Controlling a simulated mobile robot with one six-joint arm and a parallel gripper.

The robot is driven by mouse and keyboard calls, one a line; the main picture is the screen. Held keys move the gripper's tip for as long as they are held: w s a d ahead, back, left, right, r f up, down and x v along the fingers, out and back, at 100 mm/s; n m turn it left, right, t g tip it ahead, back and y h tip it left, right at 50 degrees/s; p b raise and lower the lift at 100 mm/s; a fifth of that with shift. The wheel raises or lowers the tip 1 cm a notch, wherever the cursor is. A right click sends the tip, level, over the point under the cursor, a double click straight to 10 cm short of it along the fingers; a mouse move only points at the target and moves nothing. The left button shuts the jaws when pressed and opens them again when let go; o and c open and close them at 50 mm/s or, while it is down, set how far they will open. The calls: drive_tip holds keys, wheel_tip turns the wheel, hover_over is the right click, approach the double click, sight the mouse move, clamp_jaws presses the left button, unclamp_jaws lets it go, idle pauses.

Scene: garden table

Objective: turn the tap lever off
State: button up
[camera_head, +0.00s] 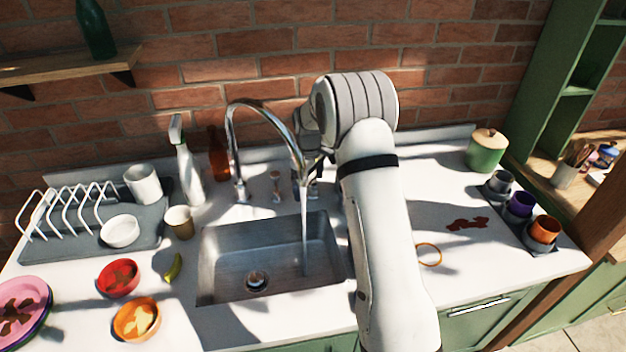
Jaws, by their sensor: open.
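The chrome tap (231,135) rises behind the sink and arches to the right. A stream of water (304,225) falls from its spout into the steel sink (225,265). A small upright copper-toned piece (276,186) stands on the counter just right of the tap base; it may be the lever, but I cannot tell for sure. My gripper (314,186) is open behind the sink's back right corner, right of that piece and close to the spout end. My arm and the spout partly hide it, and no contact with the small piece shows.
A spray bottle (187,170) and a brown bottle (219,155) stand left of the tap. A dish rack (75,212), a paper cup (179,222) and bowls (137,320) fill the left counter. A green pot (486,155) and several cups stand at right.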

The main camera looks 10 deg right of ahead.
drive_tip(key=shift+f, duration=0.1)
drive_tip(key=c, duration=0.9)
drive_tip(key=shift+s+d, duration=0.1)
drive_tip(key=shift+d, duration=0.1)
drive_tip(key=shift+c, duration=0.4)
drive_tip(key=shift+a, duration=0.1)
